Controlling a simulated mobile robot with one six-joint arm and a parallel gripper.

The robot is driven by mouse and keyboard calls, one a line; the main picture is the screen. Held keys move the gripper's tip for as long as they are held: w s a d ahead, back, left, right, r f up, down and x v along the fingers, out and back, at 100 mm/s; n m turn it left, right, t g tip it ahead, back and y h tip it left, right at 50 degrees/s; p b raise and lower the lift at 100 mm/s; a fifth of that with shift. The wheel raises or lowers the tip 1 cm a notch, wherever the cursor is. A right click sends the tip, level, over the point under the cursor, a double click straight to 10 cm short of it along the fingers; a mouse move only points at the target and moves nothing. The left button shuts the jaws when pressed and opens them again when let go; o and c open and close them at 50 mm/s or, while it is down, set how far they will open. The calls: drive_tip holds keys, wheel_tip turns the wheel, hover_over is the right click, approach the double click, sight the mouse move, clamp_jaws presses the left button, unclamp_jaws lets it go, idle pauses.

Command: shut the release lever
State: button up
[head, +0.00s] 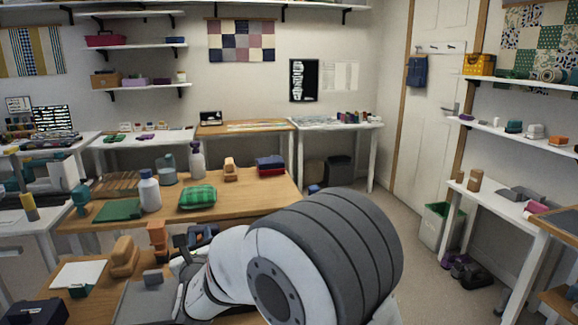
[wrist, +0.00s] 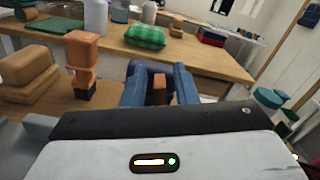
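My gripper (wrist: 158,75) shows at the middle of the wrist view with two blue fingers apart. A small brown-orange piece (wrist: 159,90) shows between the fingers, with dark blue behind it. I cannot tell whether it is the release lever or whether a finger touches it. An orange upright block-like thing (wrist: 82,50) with a dark lower part stands left of the fingers. It also shows in the head view (head: 157,234), left of my gripper (head: 204,236). My arm hides much of the gripper area there. No release lever can be made out for certain.
A tan block-shaped thing (wrist: 28,72) stands at the left. Beyond the fingers, a wooden table (head: 240,191) bears a green plaid bundle (head: 197,197), a white bottle (head: 150,192) and a green mat (head: 118,209). Open floor (head: 415,262) lies to the right.

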drive_tip(key=shift+o, duration=1.2)
drive_tip(key=shift+s, duration=0.1)
drive_tip(key=shift+b+v, duration=0.65)
drive_tip(key=shift+v, duration=2.8)
